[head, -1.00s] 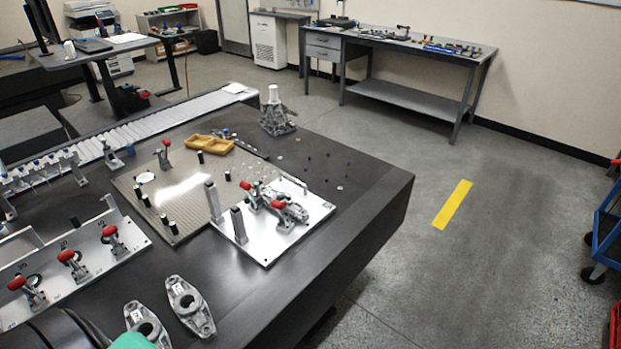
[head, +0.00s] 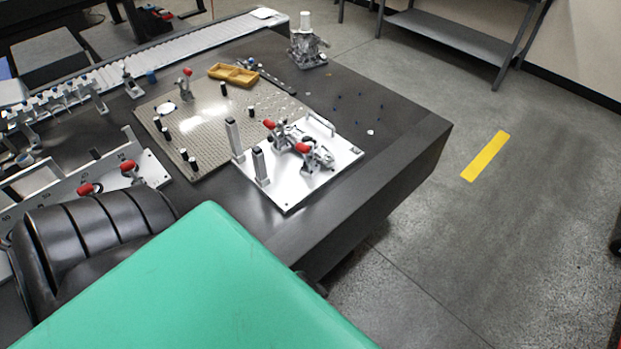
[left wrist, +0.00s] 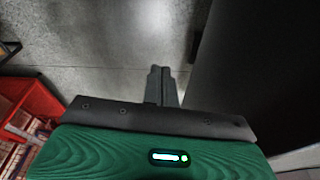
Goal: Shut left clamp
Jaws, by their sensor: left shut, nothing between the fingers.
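A bright metal fixture plate (head: 285,193) lies on the near right part of the dark table. It bears two toggle clamps side by side, a left clamp with a red grip (head: 269,124) and a right clamp with a red grip (head: 303,148). I cannot tell whether either clamp is open or shut. In the left wrist view my left gripper (left wrist: 161,72) has its fingers together and empty, above bare grey floor and away from the clamps. It does not show in the head view. My right gripper is not in view.
Two upright grey posts (head: 259,166) stand at the plate's left side. A perforated board (head: 205,120) and a yellow tray (head: 233,75) lie behind. Other red-gripped clamps stand on a rail (head: 150,165) at left. A red bin (left wrist: 28,105) is left in the wrist view.

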